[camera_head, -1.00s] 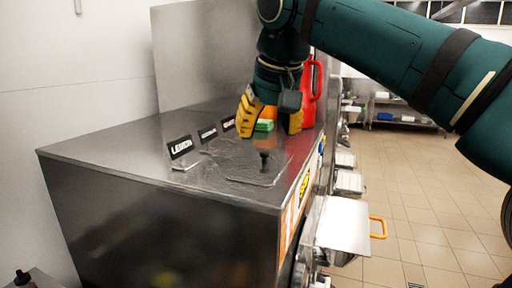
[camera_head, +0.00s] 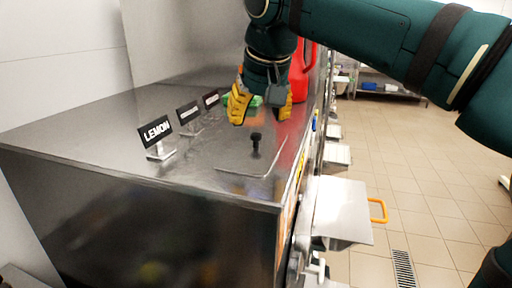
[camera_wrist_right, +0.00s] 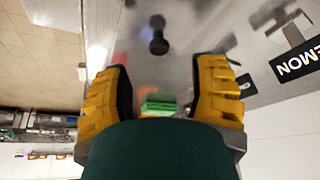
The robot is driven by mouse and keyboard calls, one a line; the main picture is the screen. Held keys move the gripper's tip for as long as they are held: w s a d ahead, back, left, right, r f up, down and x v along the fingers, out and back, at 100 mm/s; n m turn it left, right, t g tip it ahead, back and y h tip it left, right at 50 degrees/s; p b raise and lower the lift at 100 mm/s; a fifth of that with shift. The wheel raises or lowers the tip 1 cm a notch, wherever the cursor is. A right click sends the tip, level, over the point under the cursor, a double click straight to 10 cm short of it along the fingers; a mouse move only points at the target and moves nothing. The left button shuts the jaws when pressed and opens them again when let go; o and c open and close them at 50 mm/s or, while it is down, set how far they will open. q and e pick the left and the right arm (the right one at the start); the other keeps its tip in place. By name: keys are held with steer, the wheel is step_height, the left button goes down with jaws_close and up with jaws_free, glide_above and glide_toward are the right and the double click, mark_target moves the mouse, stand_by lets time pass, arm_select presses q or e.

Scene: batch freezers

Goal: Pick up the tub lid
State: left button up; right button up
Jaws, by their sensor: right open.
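The tub lid (camera_head: 236,165) lies flat on the steel worktop in the head view, a shiny plate with a pale rim along its front and right edges. Its black knob (camera_head: 255,146) stands up from it. The knob also shows in the right wrist view (camera_wrist_right: 158,38), ahead of the fingers. My right gripper (camera_head: 261,115) is open, with yellow fingers pointing down, behind and above the knob in the picture. The fingers also show in the right wrist view (camera_wrist_right: 160,92), apart, with no knob between them. My left gripper is not in view.
A green block (camera_head: 243,101) is behind the fingers, partly hidden. A red jug (camera_head: 298,82) stands close behind my gripper. Several label stands, one reading LEMON (camera_head: 157,134), line the worktop's left side. A steel flap with an orange handle (camera_head: 378,210) projects at right.

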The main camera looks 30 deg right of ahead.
mark_target(256, 134)
steer(key=shift+s+x, duration=0.2)
steer(key=shift+x, duration=2.55)
steer(key=shift+a+f, duration=0.1)
steer(key=shift+a, duration=0.05)
jaws_close()
